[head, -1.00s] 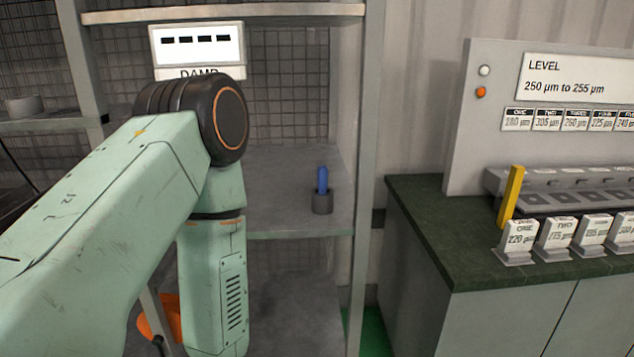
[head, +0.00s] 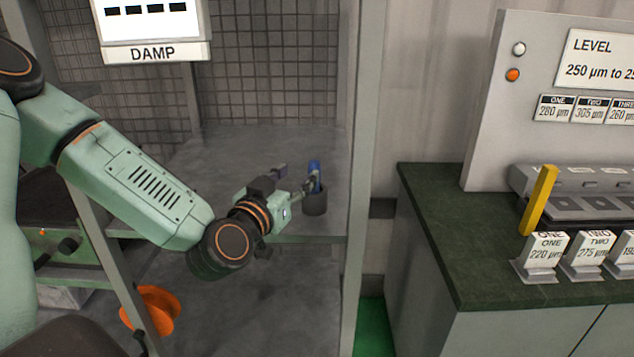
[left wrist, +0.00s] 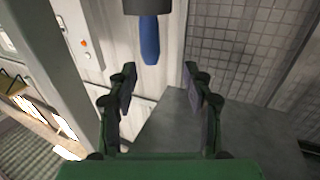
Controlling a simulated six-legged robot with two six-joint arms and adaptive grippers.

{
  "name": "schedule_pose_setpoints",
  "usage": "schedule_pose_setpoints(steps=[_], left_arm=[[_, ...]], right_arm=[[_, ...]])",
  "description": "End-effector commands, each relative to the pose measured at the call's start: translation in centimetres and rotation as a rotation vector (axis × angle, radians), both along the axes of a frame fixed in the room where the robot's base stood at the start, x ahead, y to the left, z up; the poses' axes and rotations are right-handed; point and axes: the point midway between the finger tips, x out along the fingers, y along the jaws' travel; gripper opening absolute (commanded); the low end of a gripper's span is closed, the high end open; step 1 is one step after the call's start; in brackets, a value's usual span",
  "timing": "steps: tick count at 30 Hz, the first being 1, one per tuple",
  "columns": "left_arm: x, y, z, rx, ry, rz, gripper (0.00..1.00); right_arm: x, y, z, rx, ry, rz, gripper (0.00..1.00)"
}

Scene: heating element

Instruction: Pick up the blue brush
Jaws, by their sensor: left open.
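The blue brush (head: 315,170) stands upright in a small dark grey cup (head: 315,203) on the shelf. In the left wrist view the blue brush (left wrist: 149,42) appears upside down, hanging from the grey cup (left wrist: 148,6) at the top edge. My left gripper (head: 300,187) is at the left side of the brush and close to it in the head view. In the left wrist view the left gripper's (left wrist: 161,76) fingers are spread and empty, with the brush beyond their tips. My right gripper is not in view.
A grey upright post (head: 362,150) stands just right of the cup. A mesh panel (head: 272,85) backs the shelf (head: 215,160). A green-topped counter (head: 430,225) with labelled blocks and a yellow bar (head: 538,200) is at the right. An orange object (head: 150,308) lies below.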

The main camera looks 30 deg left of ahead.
Motion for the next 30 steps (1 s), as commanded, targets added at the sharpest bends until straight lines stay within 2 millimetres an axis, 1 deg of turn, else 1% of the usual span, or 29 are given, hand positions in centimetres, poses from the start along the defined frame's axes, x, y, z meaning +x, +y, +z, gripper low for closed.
schedule_pose_setpoints(steps=[4,14,22,25,27,30], left_arm=[[0.9,0.1,-0.2,0.004,0.0,-0.001,0.51],[2.4,0.0,-0.2,0.001,0.001,-0.001,0.51],[5.2,-0.2,-0.4,0.004,0.001,-0.002,0.51],[6.5,0.0,-0.4,0.004,0.002,-0.002,0.51],[7.1,0.2,-0.4,0.001,0.001,-0.001,0.51],[7.5,0.2,-0.3,-0.002,0.002,-0.001,0.51]], right_arm=[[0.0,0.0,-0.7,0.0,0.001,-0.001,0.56],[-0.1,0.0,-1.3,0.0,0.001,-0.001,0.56],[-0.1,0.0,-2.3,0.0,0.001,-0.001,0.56],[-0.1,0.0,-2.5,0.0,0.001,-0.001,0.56],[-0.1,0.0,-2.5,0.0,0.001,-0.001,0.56],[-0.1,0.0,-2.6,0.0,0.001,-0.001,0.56]])
